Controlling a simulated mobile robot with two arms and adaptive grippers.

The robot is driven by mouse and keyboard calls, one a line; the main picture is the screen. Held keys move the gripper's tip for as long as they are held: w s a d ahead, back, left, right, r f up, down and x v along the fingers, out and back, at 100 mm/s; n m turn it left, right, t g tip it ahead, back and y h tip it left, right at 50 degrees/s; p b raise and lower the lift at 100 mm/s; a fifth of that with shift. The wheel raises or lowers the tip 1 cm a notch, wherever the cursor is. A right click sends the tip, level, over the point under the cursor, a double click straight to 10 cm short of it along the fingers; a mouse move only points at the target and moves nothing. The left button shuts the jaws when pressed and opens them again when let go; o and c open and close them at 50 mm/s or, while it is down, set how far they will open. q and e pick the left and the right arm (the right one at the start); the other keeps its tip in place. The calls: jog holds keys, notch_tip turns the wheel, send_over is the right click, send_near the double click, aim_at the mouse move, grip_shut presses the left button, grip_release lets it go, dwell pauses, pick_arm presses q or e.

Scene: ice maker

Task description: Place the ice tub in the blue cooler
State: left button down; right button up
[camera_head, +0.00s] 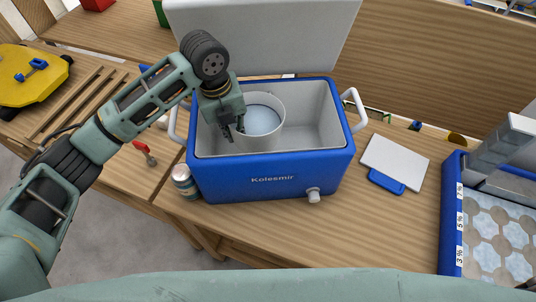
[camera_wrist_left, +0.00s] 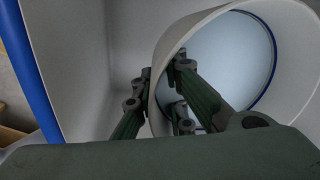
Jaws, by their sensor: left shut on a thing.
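The blue cooler (camera_head: 270,180) stands on the wooden table with its pale lid (camera_head: 265,35) raised at the back. The ice tub (camera_head: 265,132), a white round tub, is inside the cooler opening, toward the left of its interior. My left gripper (camera_head: 233,132) is shut on the tub's left rim. In the left wrist view, the fingers (camera_wrist_left: 158,92) pinch the tub wall (camera_wrist_left: 175,40), one outside and one inside. The tub's inside bottom looks pale blue. Whether the tub touches the cooler floor is hidden. My right gripper is not in view.
A can (camera_head: 183,182) stands at the cooler's left front corner. A white and blue scoop-like item (camera_head: 393,165) lies to the right. A blue-framed ice machine (camera_head: 450,225) is at far right. A red-handled tool (camera_head: 145,152) lies left. The cooler interior right of the tub is empty.

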pick_arm(q)
jog(key=shift+w+d+f+m, duration=0.15)
jog(key=shift+w+f+m, duration=0.1)
jog(key=shift+f+m, duration=0.2)
notch_tip(320, 180, down, 5)
jog(key=shift+f+p, duration=0.15)
jog(key=shift+p, duration=0.6)
jog(key=shift+f, duration=0.6)
notch_tip(320, 180, down, 3)
jog(key=shift+f+p, duration=0.2)
jog(key=shift+p, duration=0.3)
jog(key=shift+f, duration=0.1)
jog(key=c, duration=1.8)
grip_release()
